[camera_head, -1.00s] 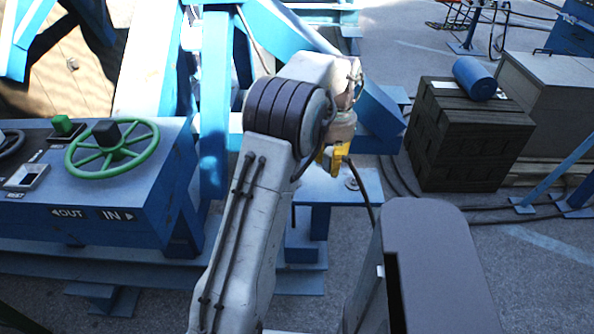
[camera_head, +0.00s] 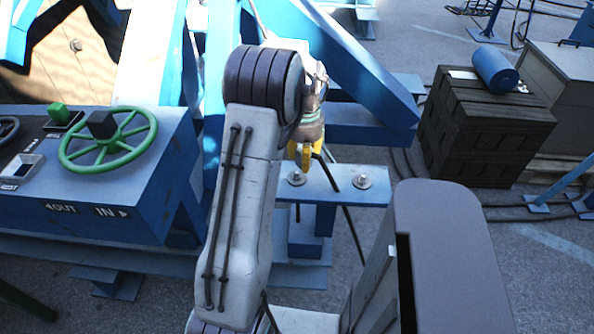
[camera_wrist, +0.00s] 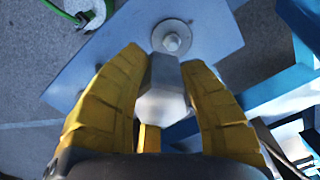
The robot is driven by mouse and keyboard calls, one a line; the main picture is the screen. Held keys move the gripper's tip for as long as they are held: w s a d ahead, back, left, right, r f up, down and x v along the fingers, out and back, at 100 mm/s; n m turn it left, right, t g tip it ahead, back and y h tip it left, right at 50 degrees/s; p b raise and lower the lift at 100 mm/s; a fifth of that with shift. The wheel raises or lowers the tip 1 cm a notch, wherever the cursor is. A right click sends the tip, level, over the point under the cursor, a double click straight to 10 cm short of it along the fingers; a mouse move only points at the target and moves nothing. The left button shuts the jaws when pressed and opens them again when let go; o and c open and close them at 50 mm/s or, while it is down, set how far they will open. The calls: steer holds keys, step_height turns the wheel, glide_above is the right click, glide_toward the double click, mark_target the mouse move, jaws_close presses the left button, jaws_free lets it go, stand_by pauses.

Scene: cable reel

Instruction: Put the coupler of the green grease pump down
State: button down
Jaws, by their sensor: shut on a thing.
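My gripper (camera_wrist: 163,95) has yellow fingers closed on a grey, faceted metal coupler (camera_wrist: 162,88) in the wrist view. The coupler stands out over a flat blue plate (camera_wrist: 215,35); a round stud with a washer (camera_wrist: 171,40) lies just beyond its tip. I cannot tell whether they touch. In the head view my gripper (camera_head: 304,152) points down over the blue ledge (camera_head: 325,190), beside one stud (camera_head: 297,178), and hides the coupler. A second stud (camera_head: 362,182) is on the right of the ledge. A dark hose (camera_head: 331,172) runs down past the gripper.
A blue console (camera_head: 120,190) with a green handwheel (camera_head: 107,139) is at the left. Blue frame beams (camera_head: 355,70) rise behind the gripper. A dark crate stack (camera_head: 470,135) with a blue cylinder (camera_head: 494,68) stands right. A green line (camera_wrist: 60,10) shows at the wrist view's upper left.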

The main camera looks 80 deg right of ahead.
mark_target(297, 173)
steer(key=shift+w+a+f, duration=0.1)
steer(key=shift+w+f, duration=0.55)
steer(key=shift+w, duration=0.35)
steer(key=shift+f, duration=1.95)
steer(key=shift+f, duration=0.15)
steer(key=c, duration=0.9)
jaws_free()
steer(key=shift+o, duration=0.2)
step_height(297, 173, up, 12)
steer(key=shift+r+p, duration=0.15)
steer(key=shift+p, duration=0.15)
